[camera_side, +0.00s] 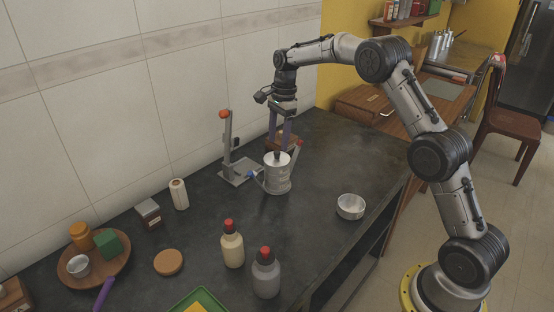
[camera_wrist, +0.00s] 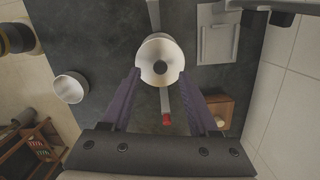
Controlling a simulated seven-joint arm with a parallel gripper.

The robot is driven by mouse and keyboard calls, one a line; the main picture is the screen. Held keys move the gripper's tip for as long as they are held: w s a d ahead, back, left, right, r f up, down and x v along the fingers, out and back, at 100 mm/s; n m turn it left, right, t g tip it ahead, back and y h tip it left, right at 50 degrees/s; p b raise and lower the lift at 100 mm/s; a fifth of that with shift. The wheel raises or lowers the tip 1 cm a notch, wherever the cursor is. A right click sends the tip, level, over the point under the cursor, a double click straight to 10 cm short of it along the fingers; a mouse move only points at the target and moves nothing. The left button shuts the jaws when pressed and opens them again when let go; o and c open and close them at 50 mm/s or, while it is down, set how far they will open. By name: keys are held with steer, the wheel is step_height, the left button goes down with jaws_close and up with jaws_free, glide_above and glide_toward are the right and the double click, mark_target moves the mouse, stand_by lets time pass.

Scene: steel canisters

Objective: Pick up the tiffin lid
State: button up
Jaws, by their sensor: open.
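The steel tiffin canister (camera_side: 278,178) stands upright on the dark counter, with a handle on its left side. Its pale round lid (camera_wrist: 160,50) has a small dark knob (camera_wrist: 160,67) in the middle; the knob also shows in the side view (camera_side: 277,154). My gripper (camera_side: 279,145) points down just above the lid, with its two purple fingers apart. In the wrist view my gripper (camera_wrist: 160,73) has one finger on each side of the near part of the lid, with the knob between them. Nothing is held. Whether the fingertips touch the lid cannot be told.
A metal stand with an orange top (camera_side: 228,145) is close on the left. A red-tipped bar (camera_wrist: 166,118) and a wooden block (camera_wrist: 220,112) lie near the fingers. A steel bowl (camera_side: 350,206) stands right; two red-capped bottles (camera_side: 232,249) (camera_side: 266,277) stand in front.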

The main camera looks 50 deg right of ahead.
mark_target(277, 152)
steer(key=shift+a+f, duration=0.15)
steer(key=shift+f, duration=1.65)
jaws_close()
